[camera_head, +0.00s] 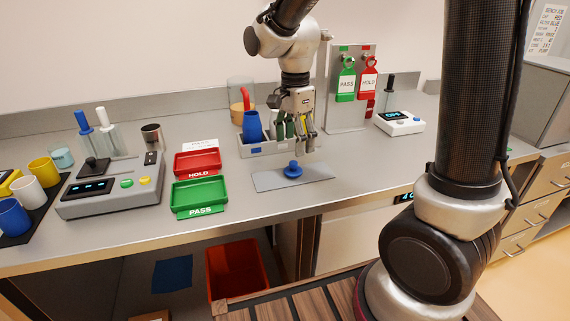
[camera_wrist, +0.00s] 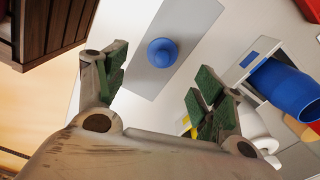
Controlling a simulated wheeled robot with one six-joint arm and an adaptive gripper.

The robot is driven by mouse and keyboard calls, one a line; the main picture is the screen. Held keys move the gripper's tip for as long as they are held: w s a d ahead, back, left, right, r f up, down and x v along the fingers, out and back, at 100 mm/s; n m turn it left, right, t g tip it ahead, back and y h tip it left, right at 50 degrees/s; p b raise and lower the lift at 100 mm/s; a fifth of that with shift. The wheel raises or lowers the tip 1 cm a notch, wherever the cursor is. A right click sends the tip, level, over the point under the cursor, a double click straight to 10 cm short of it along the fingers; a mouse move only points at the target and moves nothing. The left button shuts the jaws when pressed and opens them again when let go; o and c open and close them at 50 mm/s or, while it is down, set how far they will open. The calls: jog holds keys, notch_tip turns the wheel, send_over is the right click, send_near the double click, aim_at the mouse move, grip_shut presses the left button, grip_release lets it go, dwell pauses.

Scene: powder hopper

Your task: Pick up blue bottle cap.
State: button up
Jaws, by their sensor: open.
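The blue bottle cap (camera_head: 293,169), a round disc with a raised knob, sits on a flat grey plate (camera_head: 318,174) near the bench's front edge. In the wrist view the cap (camera_wrist: 162,52) shows from above on the plate (camera_wrist: 200,22), beyond the fingertips. My gripper (camera_head: 306,142) is open and empty. It is above and slightly behind the cap, apart from it. In the wrist view its green-padded fingers (camera_wrist: 157,92) are spread wide, with the cap ahead of the gap between them.
A grey caddy (camera_head: 262,149) with a blue bottle (camera_head: 252,127) stands close behind the plate. A red HOLD tray (camera_head: 197,162) and green PASS tray (camera_head: 199,196) lie to the left. A tag stand (camera_head: 341,115) rises behind right. Bench to the plate's right is clear.

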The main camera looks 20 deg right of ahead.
aim_at(294, 162)
jog(key=m, duration=0.2)
jog(key=shift+w+m, duration=0.1)
jog(key=shift+m, duration=0.3)
jog(key=shift+f, duration=0.15)
notch_tip(294, 162, down, 7)
jog(key=shift+f, duration=0.2)
jog(key=shift+c, duration=0.4)
jog(key=c, duration=0.9)
